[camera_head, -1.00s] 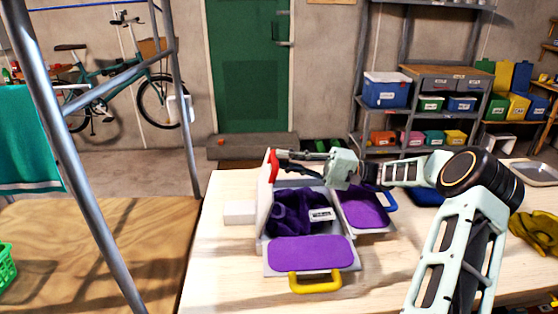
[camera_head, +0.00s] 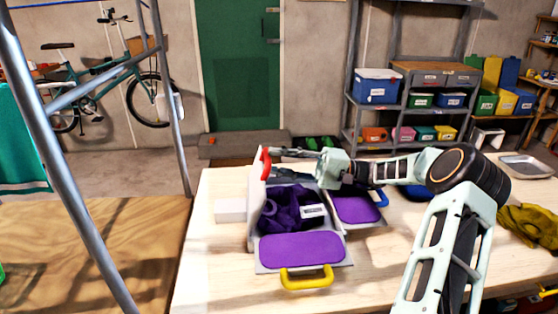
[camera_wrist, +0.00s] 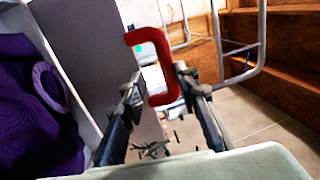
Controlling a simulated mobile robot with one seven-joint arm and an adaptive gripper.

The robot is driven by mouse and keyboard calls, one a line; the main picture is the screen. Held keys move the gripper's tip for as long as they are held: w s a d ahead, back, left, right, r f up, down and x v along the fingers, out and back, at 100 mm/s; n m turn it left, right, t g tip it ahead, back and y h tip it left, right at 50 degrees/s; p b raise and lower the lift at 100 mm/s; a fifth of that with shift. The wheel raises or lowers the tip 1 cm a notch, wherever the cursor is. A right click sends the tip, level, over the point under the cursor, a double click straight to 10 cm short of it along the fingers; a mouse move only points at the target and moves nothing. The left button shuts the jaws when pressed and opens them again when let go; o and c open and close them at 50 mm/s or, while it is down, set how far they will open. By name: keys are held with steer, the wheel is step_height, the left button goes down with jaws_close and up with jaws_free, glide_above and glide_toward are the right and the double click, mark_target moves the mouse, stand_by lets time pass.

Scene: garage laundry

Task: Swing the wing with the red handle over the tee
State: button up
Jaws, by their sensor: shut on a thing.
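A folding board lies on the table with a dark purple tee (camera_head: 290,208) bunched on its middle panel, a white label on it. The wing with the red handle (camera_head: 265,163) stands steeply upright at the board's left (camera_head: 255,205). In the wrist view its grey panel (camera_wrist: 90,45) is beside the tee (camera_wrist: 35,110). My gripper (camera_head: 273,164) reaches in from the right, over the board's far side. In the wrist view my gripper (camera_wrist: 160,92) is shut on the red handle (camera_wrist: 150,37), its fingers on either side of the lower part.
The yellow-handled wing (camera_head: 302,252) lies flat in front and the blue-handled wing (camera_head: 357,208) lies flat at right. A white block (camera_head: 231,210) stands left of the board.

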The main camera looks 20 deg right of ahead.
steer(key=shift+f, duration=0.2)
steer(key=v, duration=1.2)
steer(key=shift+r, duration=0.2)
